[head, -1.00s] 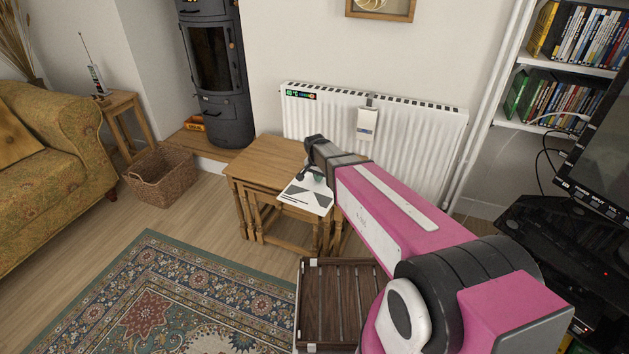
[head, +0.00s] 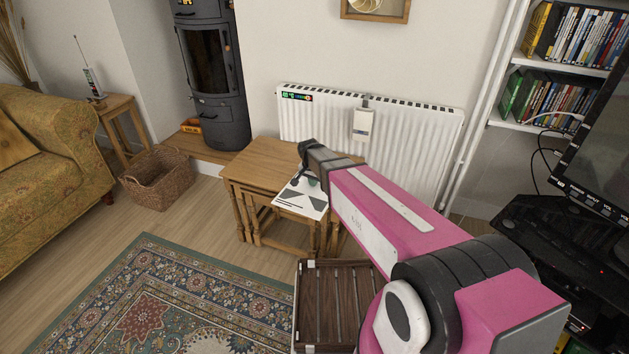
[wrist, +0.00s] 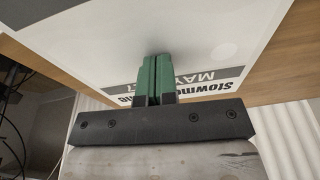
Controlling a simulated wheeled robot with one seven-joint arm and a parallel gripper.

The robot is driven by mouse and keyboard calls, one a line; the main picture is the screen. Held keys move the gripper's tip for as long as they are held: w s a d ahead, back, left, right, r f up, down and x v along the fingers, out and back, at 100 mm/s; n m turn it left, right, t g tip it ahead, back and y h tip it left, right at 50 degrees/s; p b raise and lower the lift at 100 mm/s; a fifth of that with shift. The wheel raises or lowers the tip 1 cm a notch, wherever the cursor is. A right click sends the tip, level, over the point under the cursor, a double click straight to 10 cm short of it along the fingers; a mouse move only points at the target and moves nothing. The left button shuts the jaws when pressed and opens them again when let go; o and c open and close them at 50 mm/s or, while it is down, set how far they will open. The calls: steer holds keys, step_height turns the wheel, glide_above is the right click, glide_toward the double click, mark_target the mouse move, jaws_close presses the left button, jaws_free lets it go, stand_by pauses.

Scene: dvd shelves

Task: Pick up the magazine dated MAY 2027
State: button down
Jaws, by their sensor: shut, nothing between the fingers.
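A white magazine (head: 303,200) with dark shapes on its cover lies on the wooden side table, partly over its front edge, in the head view. In the wrist view the magazine (wrist: 100,40) fills much of the upper picture. Its print reads "Stowmo…" and "MAY" upside down or turned; my fingers cover part of it, and I cannot read the year. My gripper (wrist: 154,62) has its green fingers together, empty, over the magazine's cover. I cannot tell whether they touch it. In the head view my gripper (head: 309,178) is small and partly hidden by my arm.
The wooden table (head: 257,158) stands before a white radiator (head: 420,140). A slatted dark crate (head: 325,300) is in front of it. A wicker basket (head: 160,182) and sofa (head: 45,170) are left, a TV (head: 600,150) right. The patterned rug (head: 190,290) is clear.

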steer(key=shift+s+a+r, duration=0.2)
steer(key=shift+s+a, duration=0.05)
steer(key=shift+s, duration=0.15)
steer(key=shift+d+r, duration=0.1)
